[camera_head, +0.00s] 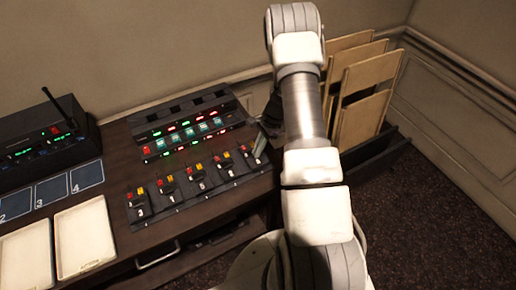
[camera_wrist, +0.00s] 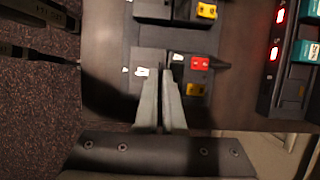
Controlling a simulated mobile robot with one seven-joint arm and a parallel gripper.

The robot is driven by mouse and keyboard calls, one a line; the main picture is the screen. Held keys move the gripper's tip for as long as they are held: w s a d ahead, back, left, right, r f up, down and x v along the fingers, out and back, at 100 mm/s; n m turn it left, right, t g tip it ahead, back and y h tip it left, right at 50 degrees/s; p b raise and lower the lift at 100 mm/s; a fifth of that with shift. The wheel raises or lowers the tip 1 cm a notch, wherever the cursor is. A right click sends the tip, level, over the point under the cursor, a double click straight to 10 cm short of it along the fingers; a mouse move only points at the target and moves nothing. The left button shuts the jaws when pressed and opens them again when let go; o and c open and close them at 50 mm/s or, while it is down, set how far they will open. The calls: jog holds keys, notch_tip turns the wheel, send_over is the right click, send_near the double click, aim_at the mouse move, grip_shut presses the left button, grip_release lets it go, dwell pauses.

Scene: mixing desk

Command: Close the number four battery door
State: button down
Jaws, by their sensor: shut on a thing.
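Several dark battery packs with red and yellow blocks stand in a row on the desk. My gripper (camera_head: 261,148) is at the rightmost pack (camera_head: 249,162). In the wrist view, the two grey fingers of my gripper (camera_wrist: 159,75) reach this pack (camera_wrist: 188,76), between its white label and its red block. The fingers are close together, shut on a thin part of the pack, apparently its battery door. The fingers hide most of this part, so I cannot tell its angle. I cannot read the pack's number surely.
A neighbouring pack (camera_wrist: 180,10) is close by. Behind the row is a charger rack (camera_head: 190,128) with red and green lights. Left are a radio unit (camera_head: 45,140) with an antenna and pale trays (camera_head: 84,238).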

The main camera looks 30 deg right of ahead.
dwell(0.3)
jog(key=c, duration=1)
grip_release()
jog(key=b+v, duration=0.1)
jog(key=v, duration=1.6)
jog(key=shift+r, duration=0.2)
